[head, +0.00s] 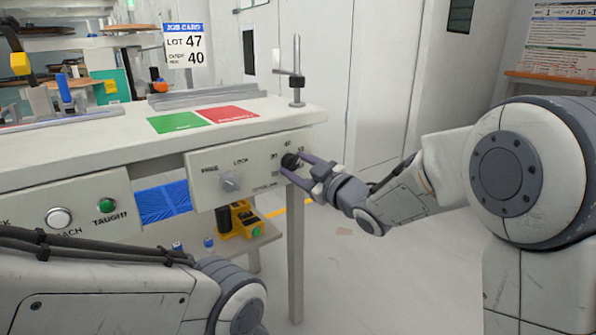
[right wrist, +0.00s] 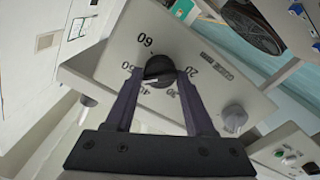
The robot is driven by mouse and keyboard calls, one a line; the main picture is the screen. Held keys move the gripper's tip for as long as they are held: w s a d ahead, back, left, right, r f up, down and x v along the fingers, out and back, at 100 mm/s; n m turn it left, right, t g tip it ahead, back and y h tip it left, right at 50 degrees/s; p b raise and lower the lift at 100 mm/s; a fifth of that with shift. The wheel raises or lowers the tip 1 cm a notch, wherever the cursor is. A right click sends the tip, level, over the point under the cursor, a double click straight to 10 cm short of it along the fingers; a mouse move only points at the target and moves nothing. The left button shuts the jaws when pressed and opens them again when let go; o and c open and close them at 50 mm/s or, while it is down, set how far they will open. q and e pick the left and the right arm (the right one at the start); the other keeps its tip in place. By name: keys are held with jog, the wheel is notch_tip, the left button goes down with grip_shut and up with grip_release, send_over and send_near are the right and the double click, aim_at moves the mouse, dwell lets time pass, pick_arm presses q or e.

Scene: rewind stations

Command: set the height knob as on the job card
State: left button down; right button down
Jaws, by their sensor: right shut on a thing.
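The job card (head: 184,46) reads LOT 47 and, beside a small label I cannot read clearly, 40. The black height knob (head: 290,161) is at the right end of the table's front panel (head: 207,190). My right gripper (head: 294,166) is shut on this knob, one finger on each side. In the right wrist view the knob (right wrist: 159,71) sits between the fingertips, with numbers such as 60, 50 and 20 around it. A white mark on the knob lies at its lower left, toward a partly hidden number that looks like 40. My left gripper is out of view.
A grey knob (head: 230,182) marked FREE and LOCK is left of the height knob. Green (head: 176,122) and red (head: 226,113) mats lie on the table top, near an upright metal post (head: 297,70). A green TAUGHT button (head: 107,205) is at left. Floor at right is clear.

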jog(key=n+b, duration=0.1)
jog(key=n, duration=0.1)
jog(key=n+b, duration=0.1)
jog(key=shift+f+n, duration=0.2)
jog(key=shift+n, duration=0.2)
jog(key=n+b, duration=0.3)
jog(key=n, duration=0.1)
jog(key=shift+r+n, duration=0.1)
jog(key=shift+n, duration=0.2)
jog(key=shift+c, duration=1.5)
grip_release()
